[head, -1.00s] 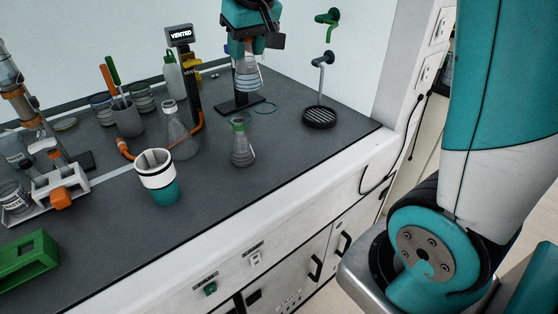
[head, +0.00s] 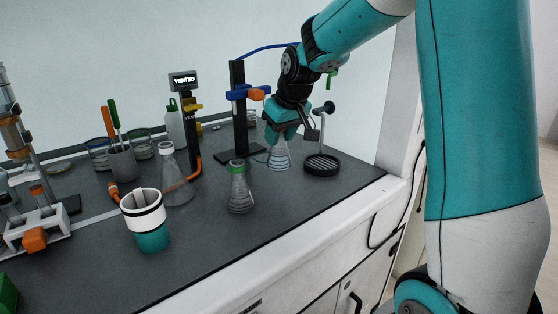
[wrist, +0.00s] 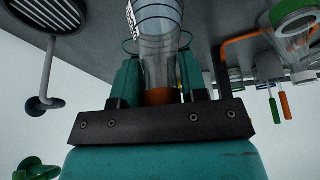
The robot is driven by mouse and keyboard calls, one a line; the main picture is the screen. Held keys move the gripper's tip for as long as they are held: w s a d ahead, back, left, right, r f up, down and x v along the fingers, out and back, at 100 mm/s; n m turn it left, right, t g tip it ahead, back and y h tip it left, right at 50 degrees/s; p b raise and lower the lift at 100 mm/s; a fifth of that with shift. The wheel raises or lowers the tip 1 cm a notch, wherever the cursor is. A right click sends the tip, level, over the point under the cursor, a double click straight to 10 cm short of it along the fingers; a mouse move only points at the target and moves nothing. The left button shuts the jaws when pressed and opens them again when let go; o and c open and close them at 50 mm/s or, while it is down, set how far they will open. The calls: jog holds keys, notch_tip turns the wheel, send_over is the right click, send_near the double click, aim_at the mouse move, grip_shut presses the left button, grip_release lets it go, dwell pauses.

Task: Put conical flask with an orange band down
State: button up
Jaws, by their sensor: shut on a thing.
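The conical flask with an orange band (head: 279,157) is clear glass with dark markings. My gripper (head: 281,133) is shut on its neck and holds it roughly upright over the back right of the bench. In the wrist view the flask (wrist: 160,58) sits between the fingers (wrist: 158,80), with the orange band (wrist: 163,96) at its neck near the palm. I cannot tell whether its base touches the bench (head: 300,205).
A black round drain (head: 322,165) with a tap is close right of the held flask. A retort stand (head: 239,115) is close left. A green-banded flask (head: 240,190) stands in front left; another flask (head: 174,182) and a white-and-teal cup (head: 148,222) are farther left. Bench front right is clear.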

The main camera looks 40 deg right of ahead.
aim_at(283, 148)
jog(key=shift+f, duration=3)
jog(key=shift+f, duration=0.1)
jog(key=o, duration=1.1)
jog(key=v, duration=1.2)
jog(key=s+a+f+n+g+y, duration=0.1)
jog(key=s+a+f+n, duration=0.1)
jog(key=s+a, duration=0.5)
jog(key=s+a+f+n+g+y, duration=0.15)
jog(key=s+a, duration=0.25)
jog(key=a, duration=0.6)
jog(key=s+a+f+n, duration=0.1)
jog(key=s+a, duration=0.1)
jog(key=s, duration=0.2)
jog(key=s+a+n+g+y, duration=0.1)
jog(key=s+a, duration=0.2)
jog(key=s, duration=0.1)
jog(key=s+a+f+n+g, duration=0.1)
jog(key=s+a, duration=0.1)
jog(key=s, duration=0.2)
jog(key=shift+s+a+f+y, duration=0.2)
jog(key=shift+a+f+y, duration=0.05)
jog(key=shift+a+f, duration=0.1)
